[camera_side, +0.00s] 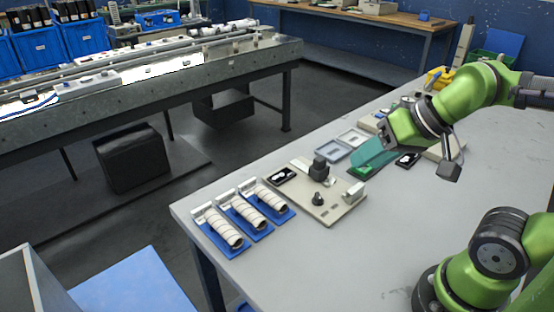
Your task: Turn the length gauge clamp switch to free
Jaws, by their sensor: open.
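A beige panel (335,210) lies on the grey table. It carries a small black knob (318,198) near its front and a taller black block (319,170) behind it. A pale block (355,191) sits at its right edge. I cannot tell which of these is the length gauge clamp switch, and any free marking is too small to read. My gripper (387,145) is open, above the table, up and right of the panel and apart from it. Its fingers are hard to make out at this size.
Several white rolls on blue trays (236,237) lie left of the panel. Grey trays (334,152) and a green plate (376,158) lie behind it, near my gripper. The table's front middle is clear. A long metal machine (160,75) stands across the aisle.

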